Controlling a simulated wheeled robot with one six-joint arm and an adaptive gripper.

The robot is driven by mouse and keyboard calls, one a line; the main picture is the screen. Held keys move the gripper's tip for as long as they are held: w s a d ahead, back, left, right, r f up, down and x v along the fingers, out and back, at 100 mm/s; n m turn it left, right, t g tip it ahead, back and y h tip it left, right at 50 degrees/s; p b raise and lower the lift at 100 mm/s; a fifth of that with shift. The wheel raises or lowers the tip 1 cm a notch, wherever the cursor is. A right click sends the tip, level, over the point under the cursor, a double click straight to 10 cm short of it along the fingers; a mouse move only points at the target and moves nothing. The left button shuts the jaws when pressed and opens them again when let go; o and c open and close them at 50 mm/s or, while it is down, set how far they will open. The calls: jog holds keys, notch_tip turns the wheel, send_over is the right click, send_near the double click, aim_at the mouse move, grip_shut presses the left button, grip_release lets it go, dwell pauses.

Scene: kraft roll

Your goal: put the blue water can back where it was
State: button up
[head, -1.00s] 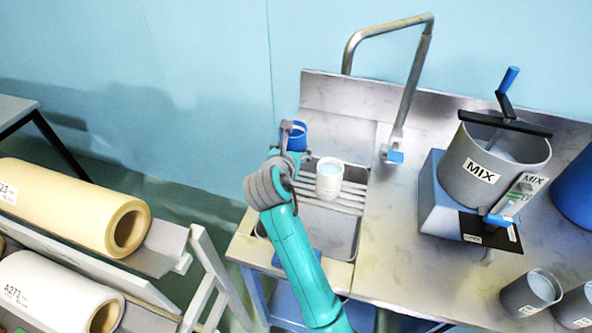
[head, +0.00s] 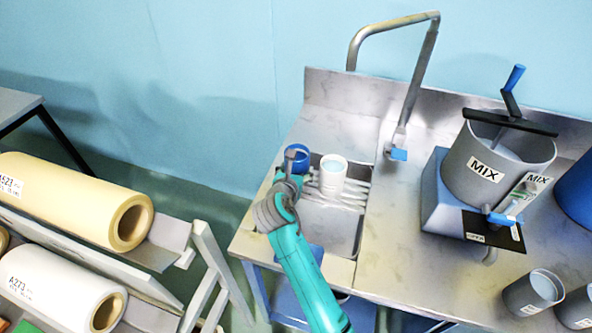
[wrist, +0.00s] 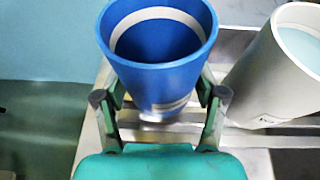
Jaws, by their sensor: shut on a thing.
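The blue water can (head: 297,155) is upright at the left end of the sink's slatted rack, left of a white can. In the wrist view the blue can (wrist: 158,60) fills the middle, open at the top, with a pale band inside and another low on its outside. My gripper (head: 292,172) is shut on it; in the wrist view its fingers (wrist: 160,105) press on both sides of the can. The can's underside is hidden, so I cannot tell whether it touches the rack.
The white can (head: 332,176) with pale blue liquid stands close on the right on the slatted rack (head: 355,195). A bent pipe tap (head: 420,75) rises behind. The MIX pot (head: 490,165) and grey cups (head: 530,292) are farther right. Paper rolls (head: 90,205) lie at the left.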

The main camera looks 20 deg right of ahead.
jog(key=o, duration=1.5)
jog(key=shift+f, duration=0.15)
jog(key=shift+r, duration=0.2)
jog(key=v, duration=1.2)
jog(key=shift+f, duration=0.1)
